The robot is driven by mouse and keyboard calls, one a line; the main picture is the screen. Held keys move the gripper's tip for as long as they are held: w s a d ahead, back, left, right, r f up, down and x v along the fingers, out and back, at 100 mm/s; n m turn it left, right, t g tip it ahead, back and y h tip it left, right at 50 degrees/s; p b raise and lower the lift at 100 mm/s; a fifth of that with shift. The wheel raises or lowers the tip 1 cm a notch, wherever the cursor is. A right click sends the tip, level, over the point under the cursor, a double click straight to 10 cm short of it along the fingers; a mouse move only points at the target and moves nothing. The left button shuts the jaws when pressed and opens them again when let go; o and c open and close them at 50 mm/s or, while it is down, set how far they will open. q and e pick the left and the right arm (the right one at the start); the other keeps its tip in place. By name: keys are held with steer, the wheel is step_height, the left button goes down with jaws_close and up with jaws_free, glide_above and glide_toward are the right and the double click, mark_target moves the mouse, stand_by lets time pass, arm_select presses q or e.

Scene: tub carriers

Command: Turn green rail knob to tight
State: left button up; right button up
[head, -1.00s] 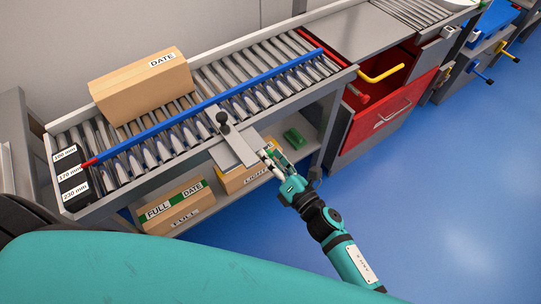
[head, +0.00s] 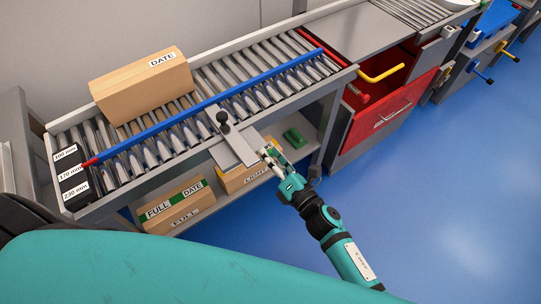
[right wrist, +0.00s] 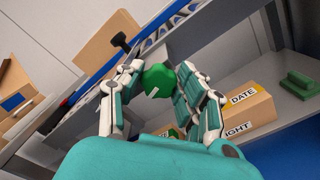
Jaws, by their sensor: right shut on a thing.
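The green rail knob (right wrist: 158,80) is a lobed knob with a white mark on its face, in the middle of the right wrist view. My right gripper (right wrist: 152,88) has its fingers on both sides of the knob and is shut on it. In the head view my right gripper (head: 268,156) is at the front end of the grey bracket plate (head: 233,150), and its fingers hide the knob there. The blue rail (head: 150,133) runs along the roller conveyor, with a black handle (head: 223,119) by the bracket. My left gripper is not in view.
A DATE carton (head: 140,88) sits on the rollers behind the rail. Cartons (head: 172,208) and a green block (head: 295,138) stand on the shelf below. A red drawer cabinet (head: 385,120) is at the right. The blue floor (head: 450,200) is open.

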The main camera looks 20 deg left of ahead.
steer(key=m+p, duration=0.1)
steer(key=m, duration=0.6)
steer(key=m+p, duration=0.1)
steer(key=m, duration=0.6)
steer(key=m+p, duration=0.1)
steer(key=m, duration=0.6)
steer(key=shift+s+f+p, duration=0.1)
steer(key=shift+f+p, duration=0.2)
steer(key=shift+f, duration=0.1)
steer(key=shift+m, duration=0.3)
steer(key=o, duration=0.9)
steer(key=v, duration=1.2)
